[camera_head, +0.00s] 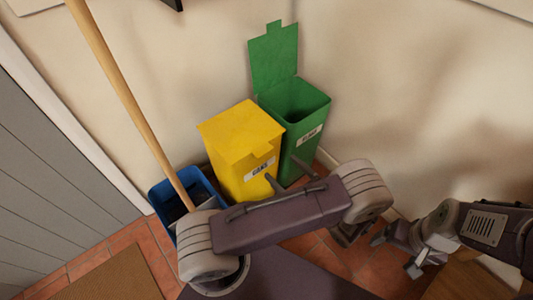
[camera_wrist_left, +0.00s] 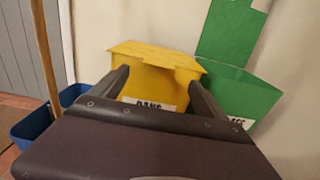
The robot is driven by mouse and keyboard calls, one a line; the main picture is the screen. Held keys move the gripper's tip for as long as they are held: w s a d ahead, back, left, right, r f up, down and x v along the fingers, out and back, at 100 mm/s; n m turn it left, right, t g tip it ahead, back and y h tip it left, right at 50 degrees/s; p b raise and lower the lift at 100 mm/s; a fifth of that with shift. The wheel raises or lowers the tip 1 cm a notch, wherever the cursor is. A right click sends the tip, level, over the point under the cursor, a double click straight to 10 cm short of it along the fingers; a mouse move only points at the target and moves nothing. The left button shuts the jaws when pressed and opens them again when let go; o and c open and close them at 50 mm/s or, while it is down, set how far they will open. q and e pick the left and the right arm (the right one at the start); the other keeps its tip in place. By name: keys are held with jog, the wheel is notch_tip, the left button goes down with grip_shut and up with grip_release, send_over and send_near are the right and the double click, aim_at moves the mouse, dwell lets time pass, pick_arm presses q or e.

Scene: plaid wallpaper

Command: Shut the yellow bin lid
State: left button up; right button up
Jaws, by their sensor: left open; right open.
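The yellow bin (camera_head: 238,182) stands against the wall with a white label on its front. Its yellow lid (camera_head: 240,128) lies down over the top, its front tab hanging over the front; I see no opening under it. The lid (camera_wrist_left: 155,52) also shows in the left wrist view. My left gripper (camera_head: 289,172) is partly hidden by my own arm. Its two fingers are apart and empty, in front of the yellow bin, one to each side in the left wrist view (camera_wrist_left: 160,80). My right gripper (camera_head: 396,253) is open and empty at the lower right, away from the bins.
A green bin (camera_head: 305,125) with its lid (camera_head: 274,55) standing up is right of the yellow bin. A blue bucket (camera_head: 160,196) with a wooden pole (camera_head: 125,95) stands to the left. A brown mat (camera_head: 110,278) lies on the tiled floor.

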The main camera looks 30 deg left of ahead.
pick_arm(q)
jog(key=b+x, duration=0.3)
jog(key=x, duration=0.5)
jog(key=shift+s+f, duration=0.1)
jog(key=shift+f, duration=0.05)
jog(key=shift+a, duration=0.45)
grip_shut()
notch_tip(320, 180, up, 21)
jog(key=g+h+p, duration=0.4)
jog(key=h+p, duration=0.5)
jog(key=p, duration=2.2)
send_over(260, 147)
jog(key=w+a, duration=0.2)
jog(key=a, duration=0.4)
jog(key=shift+w+a+r+p, duration=0.25)
jog(key=shift+w+a+p, duration=0.1)
jog(key=shift+a, duration=0.15)
jog(key=shift+w+a+r+p, duration=0.3)
jog(key=shift+a+p, duration=0.05)
jog(key=shift+a, duration=0.1)
